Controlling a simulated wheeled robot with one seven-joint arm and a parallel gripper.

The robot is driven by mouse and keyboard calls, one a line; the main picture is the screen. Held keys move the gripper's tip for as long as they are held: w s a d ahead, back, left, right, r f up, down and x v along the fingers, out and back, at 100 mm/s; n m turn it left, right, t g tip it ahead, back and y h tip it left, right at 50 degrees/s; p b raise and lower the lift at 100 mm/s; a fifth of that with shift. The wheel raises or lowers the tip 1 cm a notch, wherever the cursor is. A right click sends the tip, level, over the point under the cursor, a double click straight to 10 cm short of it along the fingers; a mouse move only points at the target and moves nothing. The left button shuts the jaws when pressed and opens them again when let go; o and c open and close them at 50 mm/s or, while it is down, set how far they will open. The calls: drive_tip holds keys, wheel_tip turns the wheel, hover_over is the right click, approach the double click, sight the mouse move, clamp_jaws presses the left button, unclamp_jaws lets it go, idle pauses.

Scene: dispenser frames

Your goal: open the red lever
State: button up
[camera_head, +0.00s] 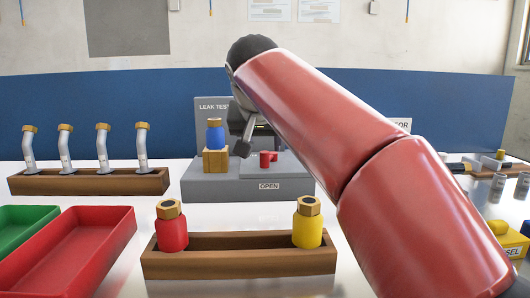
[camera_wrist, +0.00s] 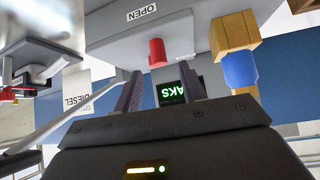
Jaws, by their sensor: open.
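The red lever (camera_head: 268,159) is a small red piece on the grey leak tester (camera_head: 247,188), above the OPEN label. In the wrist view, which is upside down, the red lever (camera_wrist: 157,52) shows just beyond and between my two fingertips. My gripper (camera_wrist: 159,72) is open, with nothing between its dark fingers. In the head view my arm reaches over from the right, and the hand hangs in front of the tester's back panel, up and left of the lever. I cannot tell any contact with the lever.
A wooden rack (camera_head: 240,264) with red and yellow bottles stands in front. A rack of tubes (camera_head: 88,182) and red (camera_head: 78,250) and green trays (camera_head: 22,228) lie left.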

sight(264, 152)
drive_tip(key=x, duration=0.5)
drive_tip(key=shift+w+f, duration=0.15)
drive_tip(key=shift+f, duration=0.05)
